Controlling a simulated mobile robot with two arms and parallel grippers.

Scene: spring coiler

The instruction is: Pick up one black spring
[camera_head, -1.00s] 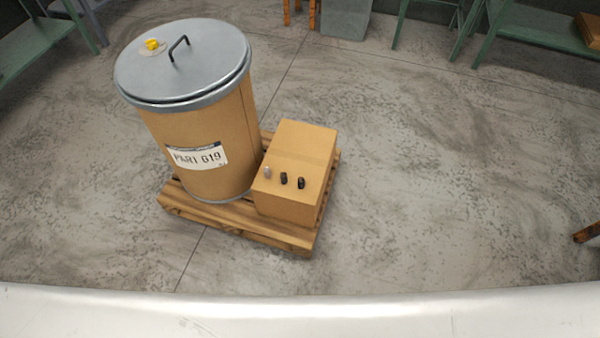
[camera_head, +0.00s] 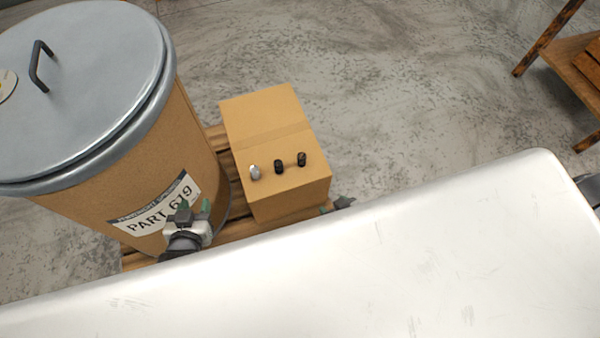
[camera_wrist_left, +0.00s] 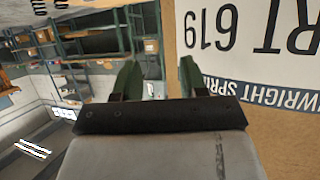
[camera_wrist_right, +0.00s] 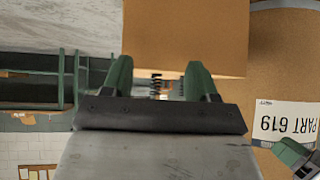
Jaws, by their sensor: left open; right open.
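Two black springs, one (camera_head: 279,166) in the middle and one (camera_head: 301,159) at the right, stand on the cardboard box (camera_head: 262,112) beside a silver spring (camera_head: 255,172). My right gripper (camera_wrist_right: 160,78) is open and empty, near the box's front right side and mostly hidden in the head view. My left gripper (camera_head: 188,212) is open and empty in front of the drum's label. It also shows in the left wrist view (camera_wrist_left: 157,75).
A big cardboard drum (camera_head: 150,130) with a grey metal lid (camera_head: 85,85) stands left of the box. Both rest on a wooden pallet (camera_head: 215,140). A wooden rack (camera_head: 570,55) stands at the far right. The floor right of the box is clear. A white surface fills the foreground.

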